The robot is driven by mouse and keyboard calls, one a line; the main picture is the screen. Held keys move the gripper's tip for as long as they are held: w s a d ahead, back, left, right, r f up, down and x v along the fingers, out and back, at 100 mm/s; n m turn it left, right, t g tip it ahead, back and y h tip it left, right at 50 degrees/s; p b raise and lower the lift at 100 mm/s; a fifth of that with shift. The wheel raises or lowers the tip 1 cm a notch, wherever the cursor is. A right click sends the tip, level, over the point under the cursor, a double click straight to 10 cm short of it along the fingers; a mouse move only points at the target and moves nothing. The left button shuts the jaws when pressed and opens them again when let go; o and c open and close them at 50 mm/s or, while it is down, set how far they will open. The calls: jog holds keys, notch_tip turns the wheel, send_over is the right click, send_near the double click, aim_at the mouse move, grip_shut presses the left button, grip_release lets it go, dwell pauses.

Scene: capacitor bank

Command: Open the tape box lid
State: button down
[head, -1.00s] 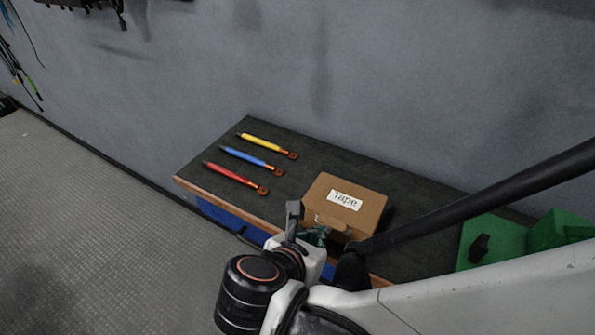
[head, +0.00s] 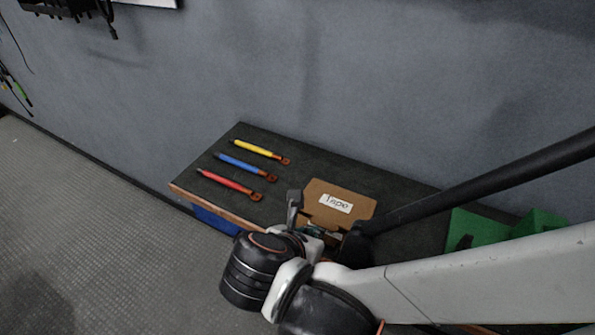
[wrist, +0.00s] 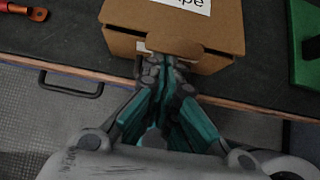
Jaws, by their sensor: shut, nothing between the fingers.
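The brown cardboard tape box (head: 350,190) with a white "Tape" label stands on the dark bench top, partly hidden by my wrist in the head view. In the wrist view the tape box (wrist: 222,38) is at the top, its lid looking down, with a rounded tab (wrist: 178,46) at the front edge. My gripper (wrist: 166,68) has its fingertips together at the front of the box, just under the tab. I cannot tell whether they touch it. In the head view my gripper is largely hidden behind my wrist.
Red (head: 230,184), blue (head: 246,166) and yellow (head: 260,150) handled tools with copper-coloured ends lie left of the box. Green blocks (head: 478,229) stand to the right. The wall is behind the bench (head: 205,165), whose wooden front edge shows in the wrist view.

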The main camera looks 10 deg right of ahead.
aim_at(324, 215)
jog(key=w+r+g+y+p, duration=0.1)
jog(key=r+p, duration=0.2)
jog(key=d+r+g+y+p, duration=0.1)
jog(key=r+g+p, duration=0.1)
jog(key=r+p, duration=0.1)
jog(key=w+d+r+g+y+p, duration=0.1)
jog(key=r+g+y+p, duration=0.1)
jog(key=r+p, duration=0.1)
jog(key=shift+w+d+r+p, duration=0.1)
jog(key=shift+w+p, duration=0.25)
jog(key=shift+p, duration=0.45)
jog(key=w+d+r+g+y+p, duration=0.1)
jog(key=w+d+r+g+p, duration=0.1)
jog(key=w+d+r, duration=0.3)
jog(key=shift+w+d+r+p, duration=0.2)
jog(key=shift+w+d+p, duration=0.1)
jog(key=shift+w, duration=0.9)
jog(key=shift+r, duration=0.1)
